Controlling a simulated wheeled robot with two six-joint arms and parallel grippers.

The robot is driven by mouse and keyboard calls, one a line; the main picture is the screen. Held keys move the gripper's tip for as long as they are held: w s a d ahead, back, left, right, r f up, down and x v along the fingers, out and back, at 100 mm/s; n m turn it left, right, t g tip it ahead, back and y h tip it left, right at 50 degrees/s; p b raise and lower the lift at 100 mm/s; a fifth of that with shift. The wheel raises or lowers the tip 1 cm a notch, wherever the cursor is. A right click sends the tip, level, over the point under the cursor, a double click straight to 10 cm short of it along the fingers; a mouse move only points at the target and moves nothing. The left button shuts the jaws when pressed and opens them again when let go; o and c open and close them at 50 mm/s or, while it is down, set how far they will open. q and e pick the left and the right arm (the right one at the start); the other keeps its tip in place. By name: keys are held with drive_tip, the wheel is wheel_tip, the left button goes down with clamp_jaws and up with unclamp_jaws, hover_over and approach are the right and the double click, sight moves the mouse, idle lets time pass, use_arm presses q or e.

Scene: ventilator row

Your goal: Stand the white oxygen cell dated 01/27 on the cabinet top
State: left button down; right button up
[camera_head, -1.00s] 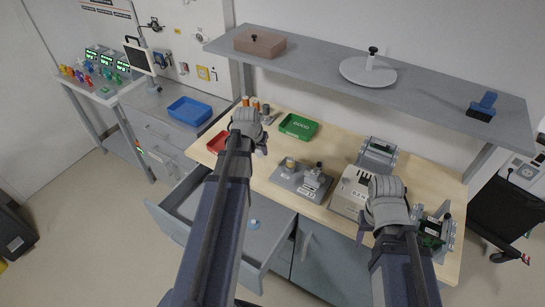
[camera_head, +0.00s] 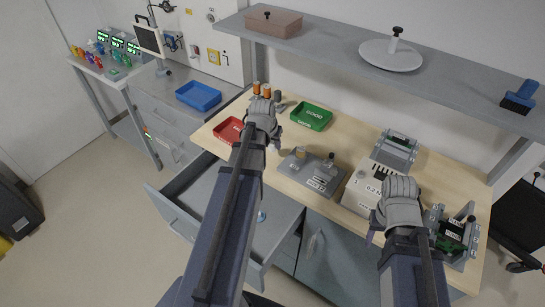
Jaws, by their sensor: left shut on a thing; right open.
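My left gripper (camera_head: 263,118) is above the back left of the wooden bench. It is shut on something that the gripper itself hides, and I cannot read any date. My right gripper (camera_head: 400,195) is open over the right part of the bench, beside a pale labelled box (camera_head: 360,191). The grey cabinet top (camera_head: 155,98) is at the left, with bare room around a blue tray (camera_head: 198,96).
A red tray (camera_head: 228,130) and a green GOOD tray (camera_head: 311,116) lie on the bench. Two orange-topped cylinders (camera_head: 261,89) stand behind my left gripper. An open drawer (camera_head: 205,200) juts out below. A shelf (camera_head: 330,45) overhangs the bench.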

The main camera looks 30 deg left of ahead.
sight(272, 150)
use_arm(q)
drive_tip(key=shift+f+b, duration=1.8)
drive_tip(key=shift+f, duration=0.1)
drive_tip(key=shift+f, duration=0.15)
drive_tip(key=c, duration=0.5)
unclamp_jaws()
drive_tip(key=p+v, duration=1.1)
drive_tip(key=v, duration=0.1)
drive_tip(key=shift+r, duration=0.3)
drive_tip(key=shift+d, duration=0.1)
